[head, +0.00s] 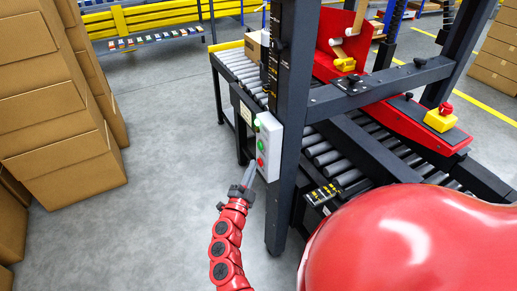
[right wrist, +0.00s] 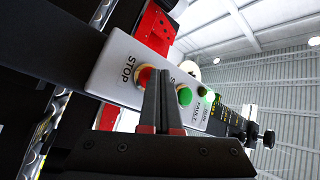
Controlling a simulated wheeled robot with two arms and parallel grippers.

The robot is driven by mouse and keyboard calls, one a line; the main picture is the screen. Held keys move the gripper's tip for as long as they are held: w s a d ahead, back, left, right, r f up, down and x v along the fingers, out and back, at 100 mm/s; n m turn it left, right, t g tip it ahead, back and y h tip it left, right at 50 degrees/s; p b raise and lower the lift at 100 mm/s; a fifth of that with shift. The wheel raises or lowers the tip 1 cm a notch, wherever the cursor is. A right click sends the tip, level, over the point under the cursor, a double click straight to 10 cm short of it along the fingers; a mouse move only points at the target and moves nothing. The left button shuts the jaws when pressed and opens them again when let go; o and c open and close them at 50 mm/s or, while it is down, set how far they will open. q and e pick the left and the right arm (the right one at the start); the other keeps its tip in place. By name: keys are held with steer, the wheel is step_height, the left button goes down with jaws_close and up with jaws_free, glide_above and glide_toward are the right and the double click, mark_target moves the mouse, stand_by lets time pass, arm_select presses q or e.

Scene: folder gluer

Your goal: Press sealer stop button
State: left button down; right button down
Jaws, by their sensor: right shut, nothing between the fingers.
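The sealer's control box (head: 270,139) is a pale panel on a dark upright post. Its red stop button (head: 261,162) is the lowest, below two green buttons. In the right wrist view the stop button (right wrist: 145,75) shows beside the word STOP, partly hidden behind my fingers. My right gripper (head: 250,168) is shut and empty, with its fingertips close to the stop button. In the right wrist view the fingertips (right wrist: 160,70) overlap the button's right side, towards the green button (right wrist: 184,95). I cannot tell whether they touch. My left gripper is not in view.
The sealer's dark post (head: 285,200) stands right beside my gripper. A roller conveyor (head: 325,155) runs behind it. A red and yellow knob (head: 441,117) sits on the machine at right. Stacked cartons (head: 60,110) stand at left. The grey floor between is clear.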

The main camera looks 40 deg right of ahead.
steer(key=shift+d, duration=0.15)
steer(key=shift+w+a, duration=0.15)
steer(key=shift+a, duration=0.55)
steer(key=w+a, duration=0.1)
steer(key=a, duration=0.5)
steer(key=shift+w, duration=0.2)
steer(key=shift+d, duration=0.1)
stand_by(0.7)
